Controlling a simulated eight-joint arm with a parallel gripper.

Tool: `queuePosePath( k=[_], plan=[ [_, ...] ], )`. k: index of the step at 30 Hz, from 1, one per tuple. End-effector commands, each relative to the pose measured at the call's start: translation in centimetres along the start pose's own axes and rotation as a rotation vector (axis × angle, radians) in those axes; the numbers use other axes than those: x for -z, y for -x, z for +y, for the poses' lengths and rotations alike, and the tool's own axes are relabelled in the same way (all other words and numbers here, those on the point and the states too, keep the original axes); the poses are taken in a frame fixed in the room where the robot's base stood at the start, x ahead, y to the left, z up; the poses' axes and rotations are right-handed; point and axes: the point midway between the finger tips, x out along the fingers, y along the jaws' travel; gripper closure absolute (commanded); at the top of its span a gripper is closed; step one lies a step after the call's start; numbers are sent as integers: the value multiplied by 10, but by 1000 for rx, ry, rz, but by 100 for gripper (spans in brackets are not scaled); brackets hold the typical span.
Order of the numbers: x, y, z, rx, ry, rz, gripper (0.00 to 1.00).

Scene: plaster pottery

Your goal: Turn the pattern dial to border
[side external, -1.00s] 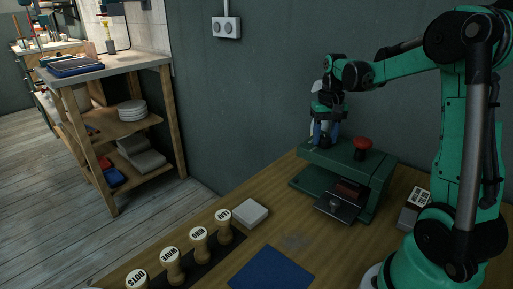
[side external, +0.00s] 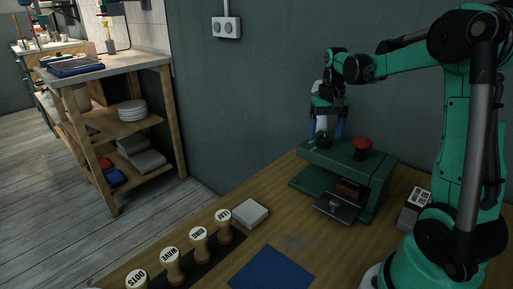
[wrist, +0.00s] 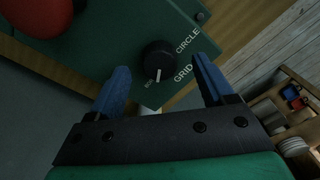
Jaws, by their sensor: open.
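The pattern dial is a black round knob (wrist: 158,58) with a white pointer mark, on the green press (wrist: 100,50). In the wrist view the mark points down the picture, near a small label (wrist: 150,84) too small to read surely and left of GRID (wrist: 183,74). CIRCLE (wrist: 188,41) is farther up to the right. My gripper (wrist: 161,64) is open, its blue fingers on either side of the knob with gaps to both. In the side view my gripper (side external: 325,130) is just above the dial (side external: 324,141) at the press's left end.
A red knob (side external: 363,143) stands on the press (side external: 340,160) right of the dial. Several labelled stamps (side external: 198,238), a grey block (side external: 250,212) and a blue mat (side external: 271,270) lie in front. A dark wall (side external: 270,80) stands close behind.

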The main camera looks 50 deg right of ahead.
Motion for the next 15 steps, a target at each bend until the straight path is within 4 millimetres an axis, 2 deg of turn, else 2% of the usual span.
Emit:
queuePosePath(
  k=[7, 15],
  plan=[
    [0, 33, 0, 0, 0, 0, 25],
    [0, 44, 0, 0, 0, 0, 25]
  ],
)
